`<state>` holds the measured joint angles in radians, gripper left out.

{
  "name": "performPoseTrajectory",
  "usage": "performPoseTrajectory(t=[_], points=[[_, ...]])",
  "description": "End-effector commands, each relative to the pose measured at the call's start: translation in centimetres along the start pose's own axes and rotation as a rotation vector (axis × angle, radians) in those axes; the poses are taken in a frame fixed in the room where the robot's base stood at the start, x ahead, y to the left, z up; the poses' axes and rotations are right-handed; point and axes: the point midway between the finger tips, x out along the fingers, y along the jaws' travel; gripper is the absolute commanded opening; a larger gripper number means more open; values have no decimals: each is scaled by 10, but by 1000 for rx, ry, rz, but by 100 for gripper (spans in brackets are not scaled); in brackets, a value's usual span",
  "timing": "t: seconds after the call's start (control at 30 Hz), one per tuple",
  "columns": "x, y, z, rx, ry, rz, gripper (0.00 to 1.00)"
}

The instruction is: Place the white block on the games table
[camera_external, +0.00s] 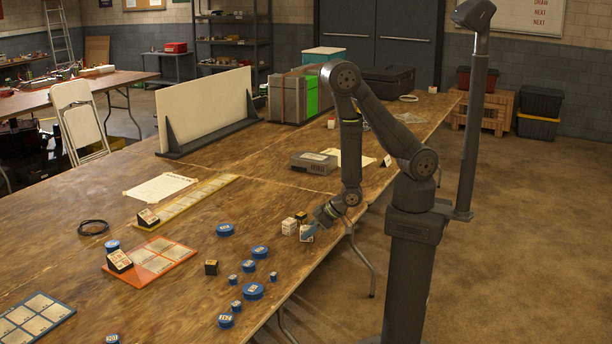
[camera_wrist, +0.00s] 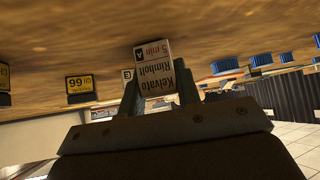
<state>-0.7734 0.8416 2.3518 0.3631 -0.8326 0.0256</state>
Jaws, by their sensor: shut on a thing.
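My gripper (camera_external: 314,222) is at the right edge of the wooden table (camera_external: 185,318), low over its top. It is shut on a white block (camera_external: 307,235). In the wrist view the white block (camera_wrist: 156,66) stands between the fingers (camera_wrist: 157,92), with printed text and the letter A on it. I cannot tell whether it touches the table. No label shows which surface is the games table.
Several blue round pieces (camera_external: 253,291) and a dark block (camera_external: 211,267) lie left of and nearer than the gripper. An orange board (camera_external: 172,266) and a yellow strip (camera_external: 190,203) lie further left. A grey box (camera_external: 314,162) is behind. Another table (camera_external: 70,88) stands far left.

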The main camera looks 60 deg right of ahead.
Motion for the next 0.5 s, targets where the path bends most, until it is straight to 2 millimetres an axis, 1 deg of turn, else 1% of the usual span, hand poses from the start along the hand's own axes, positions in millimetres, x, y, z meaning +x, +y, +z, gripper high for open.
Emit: performPoseTrajectory(t=[0.27, 0.3, 0.37, 0.4, 0.5], points=[[2, 0, 2, 0, -1, 0, 5], [2, 0, 2, 0, 0, 0, 36], [2, 0, 2, 0, 0, 0, 48], [2, 0, 2, 0, 0, 0, 52], [2, 0, 1, 0, 0, 0, 52]])
